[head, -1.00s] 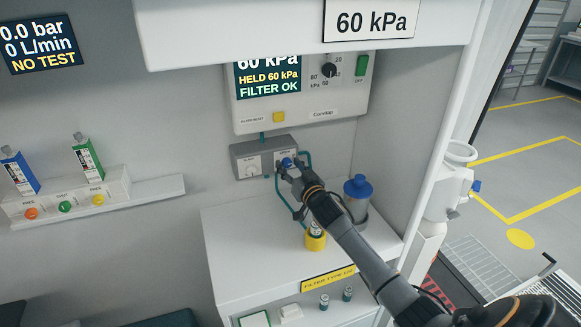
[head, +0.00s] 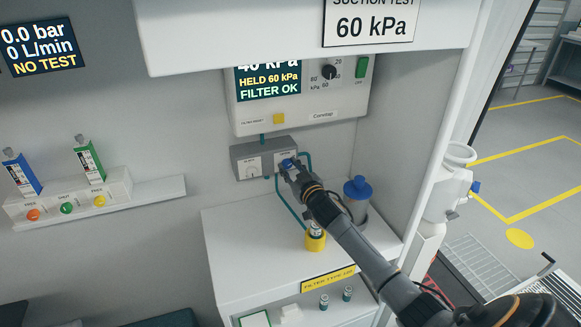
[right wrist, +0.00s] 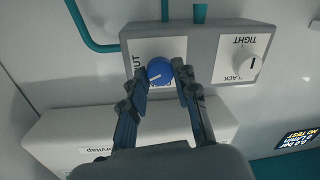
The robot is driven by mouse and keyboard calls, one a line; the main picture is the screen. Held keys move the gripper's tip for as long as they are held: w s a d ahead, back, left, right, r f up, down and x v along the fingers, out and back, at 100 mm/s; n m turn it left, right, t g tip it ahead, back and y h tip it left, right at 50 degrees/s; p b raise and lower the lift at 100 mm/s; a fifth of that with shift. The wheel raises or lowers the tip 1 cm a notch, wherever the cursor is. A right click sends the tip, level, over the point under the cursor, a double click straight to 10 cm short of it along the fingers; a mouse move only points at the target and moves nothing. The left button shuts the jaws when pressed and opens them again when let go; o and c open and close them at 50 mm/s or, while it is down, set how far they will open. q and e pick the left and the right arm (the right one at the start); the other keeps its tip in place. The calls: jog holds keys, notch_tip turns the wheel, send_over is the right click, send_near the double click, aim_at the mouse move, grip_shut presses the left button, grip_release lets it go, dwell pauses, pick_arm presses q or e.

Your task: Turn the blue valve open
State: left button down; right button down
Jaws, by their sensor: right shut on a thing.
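The blue valve (right wrist: 159,70) is a round knob with a white pointer line, on a white plate of a grey wall box (right wrist: 200,52). In the right wrist view my right gripper (right wrist: 161,80) is shut on it, a finger at each side. In the head view the blue valve (head: 288,163) is mostly hidden by my right gripper (head: 286,168). A second knob, white (right wrist: 246,68), sits on the same box between labels TIGHT and SLACK. My left gripper is not in view.
A suction unit (head: 300,120) hangs above the box; its display (head: 268,82) reads HELD 60 kPa and FILTER OK. A blue-lidded jar (head: 357,188) and a yellow-based cylinder (head: 315,240) stand on the white counter (head: 235,245) below, near my forearm. Teal tubes run around the box.

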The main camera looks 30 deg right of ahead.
jog(key=n, duration=0.6)
jog(key=shift+a+r+p, duration=0.1)
jog(key=shift+p, duration=0.3)
jog(key=n+h, duration=0.1)
jog(key=n, duration=0.5)
jog(key=shift+a+g, duration=0.1)
jog(key=shift+g, duration=0.3)
jog(key=c, duration=1)
grip_release()
jog(key=v, duration=1.2)
jog(key=shift+w, duration=0.1)
